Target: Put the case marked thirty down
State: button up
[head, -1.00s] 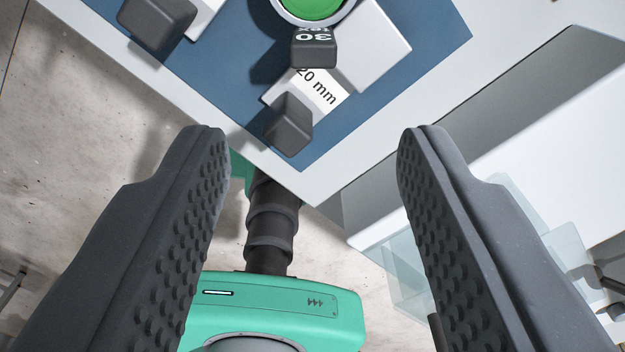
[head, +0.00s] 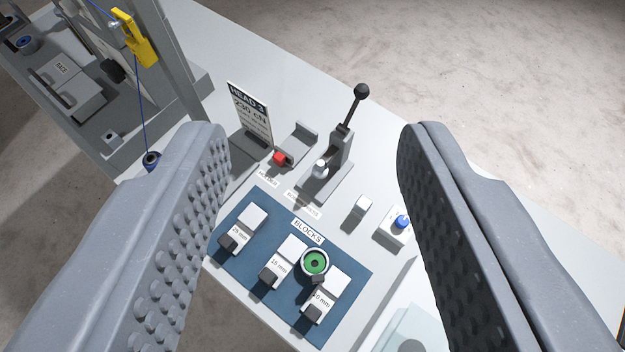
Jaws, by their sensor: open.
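The case (head: 315,262) is round with a pale rim, a green face and a dark centre. A dark tab sticks out at its lower side; its marking is too small to read now, though an earlier frame showed 30 on it. The case is at the blocks on the blue mat (head: 348,287), by the 15 mm block (head: 279,268) and the block marked like 20 mm (head: 318,307). I cannot tell exactly what it rests on. My gripper (head: 315,135) is open and empty, its fingers wide apart, high above the bench and clear of the case.
A third block (head: 239,235) stands left on the mat. Behind are a HEAD 3 sign (head: 250,115), a black-knobbed lever (head: 351,115), a red button (head: 280,158) and a blue-topped part (head: 401,222). A yellow clip (head: 139,40) hangs on a blue thread at upper left.

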jog(key=s+r+t, duration=0.2)
jog(key=s+r, duration=0.3)
jog(key=r, duration=0.3)
jog(key=shift+t, duration=0.3)
